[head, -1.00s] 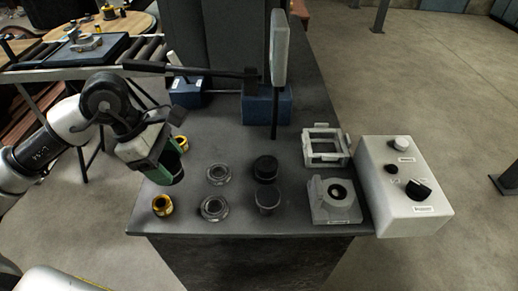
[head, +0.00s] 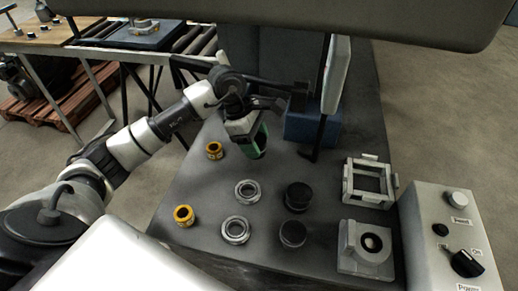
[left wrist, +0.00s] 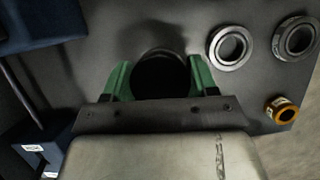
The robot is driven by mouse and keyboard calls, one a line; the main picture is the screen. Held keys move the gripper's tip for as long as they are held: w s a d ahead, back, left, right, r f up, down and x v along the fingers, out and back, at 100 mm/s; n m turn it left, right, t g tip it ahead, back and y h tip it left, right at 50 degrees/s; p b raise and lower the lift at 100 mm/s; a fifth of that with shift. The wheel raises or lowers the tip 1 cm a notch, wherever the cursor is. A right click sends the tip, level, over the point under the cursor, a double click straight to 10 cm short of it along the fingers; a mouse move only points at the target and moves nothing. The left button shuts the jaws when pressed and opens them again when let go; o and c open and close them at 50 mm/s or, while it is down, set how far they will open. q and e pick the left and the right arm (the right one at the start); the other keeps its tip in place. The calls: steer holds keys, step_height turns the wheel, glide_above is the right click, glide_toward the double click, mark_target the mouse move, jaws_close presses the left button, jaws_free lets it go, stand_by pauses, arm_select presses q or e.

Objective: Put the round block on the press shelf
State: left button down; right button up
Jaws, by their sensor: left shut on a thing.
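My left gripper (head: 254,146) has green fingers and points down over the dark table, left of the blue block at the back. It is shut on a dark round block (left wrist: 160,73), which shows between the green fingers (left wrist: 160,82) in the left wrist view. Its lower part is partly hidden by the fingers in the head view. A blue block (head: 312,127) stands behind a black upright bar and a pale panel (head: 337,75). I cannot tell for sure which surface is the press shelf. My right gripper is not in view.
On the table (head: 205,190) are two yellow rings (head: 214,150) (head: 183,215), two silver rings (head: 246,190) (head: 235,230) and two black round pieces (head: 298,196) (head: 293,233). At right are a grey square frame (head: 352,188), a holed grey block (head: 349,259) and a control box (head: 420,225).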

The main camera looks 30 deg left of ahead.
arm_select(q)
steer(key=shift+w+d+f, duration=0.15)
steer(key=shift+w+f, duration=0.05)
steer(key=shift+w, duration=0.3)
steer(key=shift+f+p, duration=0.3)
steer(key=shift+f, duration=1.65)
steer(key=shift+f, duration=0.1)
steer(key=shift+f, duration=0.1)
steer(key=shift+c, duration=1.5)
jaws_free()
steer(key=shift+s, duration=0.1)
steer(key=b+v, duration=0.1)
steer(key=v, duration=1.1)
steer(key=shift+d, duration=0.1)
